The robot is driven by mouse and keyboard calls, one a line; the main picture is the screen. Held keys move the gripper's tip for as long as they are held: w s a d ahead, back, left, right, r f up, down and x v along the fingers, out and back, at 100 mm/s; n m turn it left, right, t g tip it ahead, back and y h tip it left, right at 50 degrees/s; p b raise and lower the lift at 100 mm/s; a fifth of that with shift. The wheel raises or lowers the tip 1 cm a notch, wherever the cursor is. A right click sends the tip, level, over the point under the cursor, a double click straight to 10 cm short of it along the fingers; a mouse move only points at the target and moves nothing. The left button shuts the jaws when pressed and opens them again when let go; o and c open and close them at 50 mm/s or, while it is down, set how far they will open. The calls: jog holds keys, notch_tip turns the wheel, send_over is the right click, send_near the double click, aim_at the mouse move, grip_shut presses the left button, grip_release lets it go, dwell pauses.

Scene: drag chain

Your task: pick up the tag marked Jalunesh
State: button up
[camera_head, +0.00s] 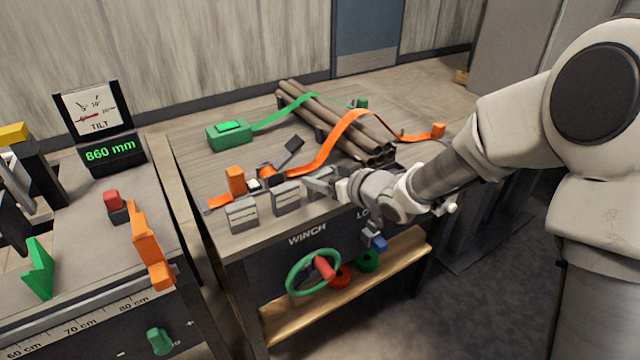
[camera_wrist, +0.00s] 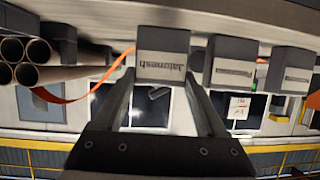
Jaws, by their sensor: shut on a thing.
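The tag marked Jalunesh (camera_wrist: 163,48) is a grey block with dark lettering, upside down in the wrist view. My gripper (camera_wrist: 160,76) has one finger on each side of it and is shut on it. In the head view my gripper (camera_head: 324,184) is at the right end of the tag row, at the bench's front edge, and largely hides this tag. Two similar grey tags stand to its left, a middle one (camera_head: 287,197) and a left one (camera_head: 242,216). I cannot tell whether the held tag touches the bench.
An orange strap (camera_head: 335,140) arches over a stack of pipes (camera_head: 375,153) behind the tags. A green ratchet box (camera_head: 229,135) and an orange block (camera_head: 235,180) are on the bench. A green winch wheel (camera_head: 291,279) is on the front. A measuring bench (camera_head: 85,260) stands at left.

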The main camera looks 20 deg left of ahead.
jog(key=shift+c, duration=0.5)
jog(key=shift+r, duration=0.15)
